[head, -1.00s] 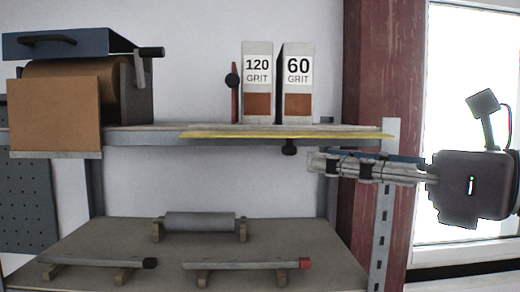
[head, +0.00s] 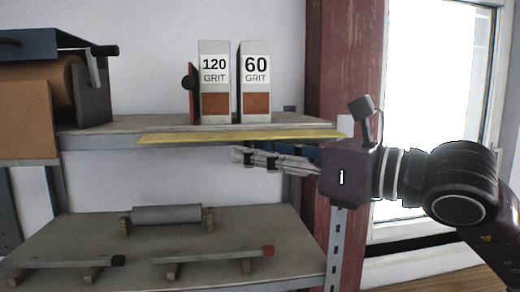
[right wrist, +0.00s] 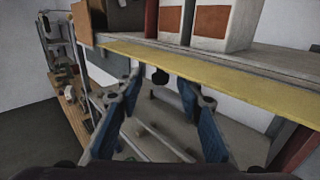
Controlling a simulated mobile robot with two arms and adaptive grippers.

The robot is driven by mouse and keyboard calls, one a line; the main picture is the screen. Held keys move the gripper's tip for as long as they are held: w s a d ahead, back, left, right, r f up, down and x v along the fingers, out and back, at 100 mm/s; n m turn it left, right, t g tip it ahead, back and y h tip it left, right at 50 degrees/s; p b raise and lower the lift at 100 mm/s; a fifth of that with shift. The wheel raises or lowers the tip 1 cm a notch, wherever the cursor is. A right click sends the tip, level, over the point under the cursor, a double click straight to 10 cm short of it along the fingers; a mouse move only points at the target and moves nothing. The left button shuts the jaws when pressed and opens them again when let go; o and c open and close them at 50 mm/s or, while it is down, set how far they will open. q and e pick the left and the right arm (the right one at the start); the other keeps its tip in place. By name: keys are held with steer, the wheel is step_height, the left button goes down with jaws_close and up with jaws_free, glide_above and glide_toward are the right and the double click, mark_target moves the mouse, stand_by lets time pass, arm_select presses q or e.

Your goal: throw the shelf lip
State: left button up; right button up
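The shelf lip (head: 240,136) is a yellow strip along the front edge of the upper shelf, roughly level. It crosses the right wrist view (right wrist: 200,72) in front of the cartons. A black knob (right wrist: 160,77) hangs just under the lip, between and beyond my right fingertips. In the head view the knob is hidden behind my right gripper. My right gripper (head: 240,156) reaches in from the right, just below the lip. In the right wrist view its blue fingers (right wrist: 160,90) are spread and empty. My left gripper is not in view.
Cartons marked 120 (head: 215,82) and 60 (head: 255,82) stand on the upper shelf, beside a red plate with a black knob (head: 190,83). A roll machine (head: 75,90) sits at left. The lower shelf (head: 150,240) holds a grey roller (head: 166,214) and two bars. A red post (head: 328,60) stands right.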

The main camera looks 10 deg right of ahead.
jaws_close()
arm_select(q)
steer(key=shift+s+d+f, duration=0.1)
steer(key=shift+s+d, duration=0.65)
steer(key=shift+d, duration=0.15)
